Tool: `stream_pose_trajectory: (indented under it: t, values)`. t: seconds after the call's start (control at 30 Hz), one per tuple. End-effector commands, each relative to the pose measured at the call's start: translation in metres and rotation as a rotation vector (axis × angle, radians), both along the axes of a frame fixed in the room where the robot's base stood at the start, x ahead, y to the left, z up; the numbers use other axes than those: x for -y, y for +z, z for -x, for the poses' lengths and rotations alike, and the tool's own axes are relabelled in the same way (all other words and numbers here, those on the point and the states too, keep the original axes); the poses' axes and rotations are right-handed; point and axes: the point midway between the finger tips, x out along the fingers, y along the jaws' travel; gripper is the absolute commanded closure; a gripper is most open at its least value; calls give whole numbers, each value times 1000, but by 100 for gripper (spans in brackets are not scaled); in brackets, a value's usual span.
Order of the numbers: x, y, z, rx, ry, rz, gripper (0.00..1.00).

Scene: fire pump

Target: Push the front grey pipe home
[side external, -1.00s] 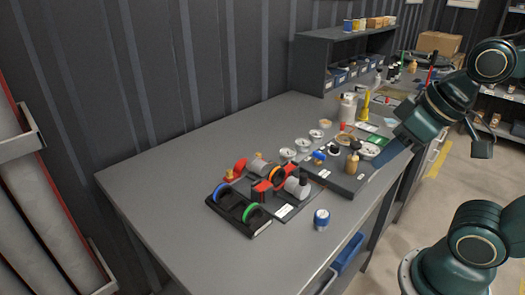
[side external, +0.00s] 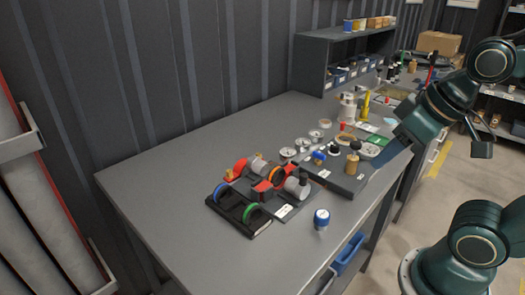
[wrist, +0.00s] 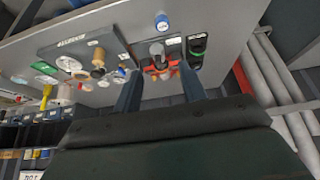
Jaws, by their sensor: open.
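The pump assembly with a red body (side external: 262,190) sits on a dark base plate on the bench. The front grey pipe (side external: 297,187) lies at its near right side; I cannot tell how deep it sits. Another grey pipe (side external: 258,167) is at the far side. In the wrist view, the red body (wrist: 161,69) and a grey pipe (wrist: 156,48) show beyond my fingers. My gripper (wrist: 159,71) is open and empty, its two fingers apart. It is well away from the pump, with my arm at the right of the side view.
A black holder with blue and green rings (side external: 250,209) stands left of the pump. A blue-and-white can (side external: 321,218) stands near the front edge. A dark tray (side external: 345,181) with bottles and small parts lies to the right. The bench's left part is clear.

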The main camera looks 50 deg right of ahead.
Motion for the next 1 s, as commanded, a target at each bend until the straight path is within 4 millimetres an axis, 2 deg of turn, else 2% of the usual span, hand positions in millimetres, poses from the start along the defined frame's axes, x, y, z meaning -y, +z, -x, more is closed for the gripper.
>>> stream_pose_trajectory:
  t: [0.17, 0.37, 0.7, 1.0]
  values:
    - [0, 2, -4, -10, -6, -2, 59]
    - [2, 8, -19, -59, -27, -10, 59]
    - [7, 17, -71, -196, -98, -32, 59]
    - [14, 11, -122, -325, -165, -48, 59]
